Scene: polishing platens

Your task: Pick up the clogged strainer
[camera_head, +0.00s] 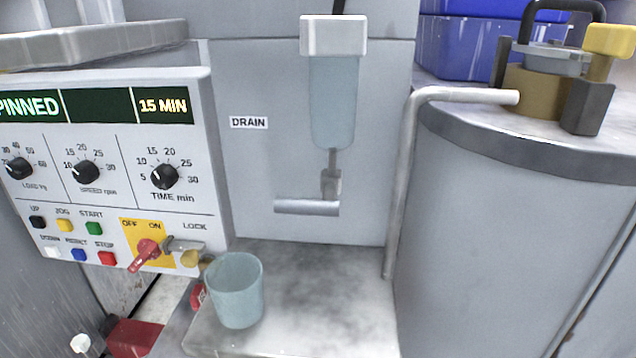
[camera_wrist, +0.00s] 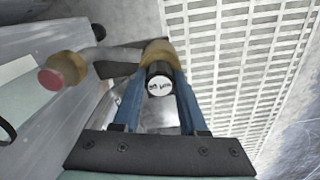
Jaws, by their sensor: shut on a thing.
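In the wrist view the blue fingers of my gripper (camera_wrist: 161,68) are closed on a short dark cylinder with a white end face, which I take as the strainer (camera_wrist: 159,84). Its end face carries small lettering that seems to end in "µm". A tan, rounded part (camera_wrist: 158,47) shows just beyond the fingertips; I cannot tell whether it belongs to the cylinder. No clogging can be made out. My gripper does not show in the head view.
In the head view a clear bowl hangs under a white cap (camera_head: 333,35) beside the DRAIN label. A bluish cup (camera_head: 236,292) stands on the grey ledge (camera_head: 340,310). The control panel (camera_head: 110,160) is at left, a grey drum (camera_head: 500,230) at right. A pale grid (camera_wrist: 235,60) fills the wrist view's right.

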